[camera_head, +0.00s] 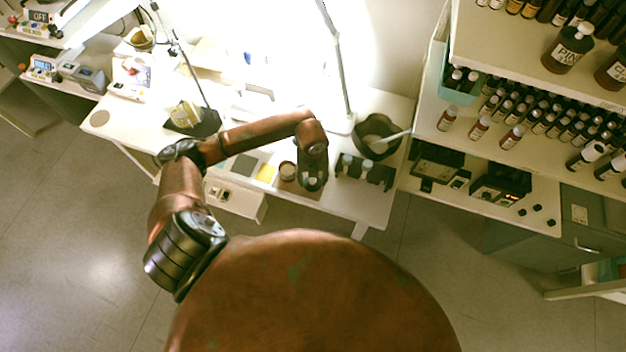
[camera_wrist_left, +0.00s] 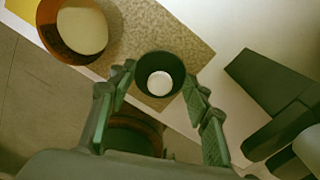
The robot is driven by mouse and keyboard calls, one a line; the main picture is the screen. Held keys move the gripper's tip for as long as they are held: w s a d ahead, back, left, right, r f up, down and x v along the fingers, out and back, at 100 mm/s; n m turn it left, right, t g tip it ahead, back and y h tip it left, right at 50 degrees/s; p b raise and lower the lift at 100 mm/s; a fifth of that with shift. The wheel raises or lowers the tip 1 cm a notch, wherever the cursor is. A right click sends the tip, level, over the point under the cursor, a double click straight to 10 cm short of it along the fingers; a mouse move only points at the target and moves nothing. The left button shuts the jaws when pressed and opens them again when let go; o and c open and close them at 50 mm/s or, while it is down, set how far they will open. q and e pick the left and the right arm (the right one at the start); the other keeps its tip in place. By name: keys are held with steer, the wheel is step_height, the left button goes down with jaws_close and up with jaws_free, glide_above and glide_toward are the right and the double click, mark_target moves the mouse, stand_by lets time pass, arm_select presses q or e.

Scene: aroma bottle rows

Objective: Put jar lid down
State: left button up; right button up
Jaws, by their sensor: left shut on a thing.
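My left gripper (camera_head: 312,180) reaches over the front of the white table, above a tan mat (camera_head: 297,190). In the left wrist view its two green fingers (camera_wrist_left: 158,78) close on a dark round piece with a pale disc inside, which I take for the jar lid (camera_wrist_left: 160,84). Speckled mat (camera_wrist_left: 190,35) shows below and around it. An open amber jar with pale contents (camera_wrist_left: 82,30) stands to the upper left, apart from the lid. The jar (camera_head: 287,171) is just left of the gripper in the head view. Whether the lid touches the mat I cannot tell. My right gripper is out of view.
A dark rack (camera_head: 364,172) with white-capped bottles stands close right of the gripper. Behind it is a black bowl (camera_head: 377,132). A yellow card (camera_head: 266,173) lies left of the jar. A lamp post (camera_head: 339,75) rises behind. Bottle shelves (camera_head: 545,90) are at the right.

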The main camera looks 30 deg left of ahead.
mark_target(313, 180)
arm_select(q)
steer(key=shift+f, duration=0.25)
steer(key=o, duration=0.9)
steer(key=shift+f, duration=0.1)
steer(key=shift+o, duration=0.2)
step_height(313, 180, up, 12)
steer(key=shift+p, duration=0.45)
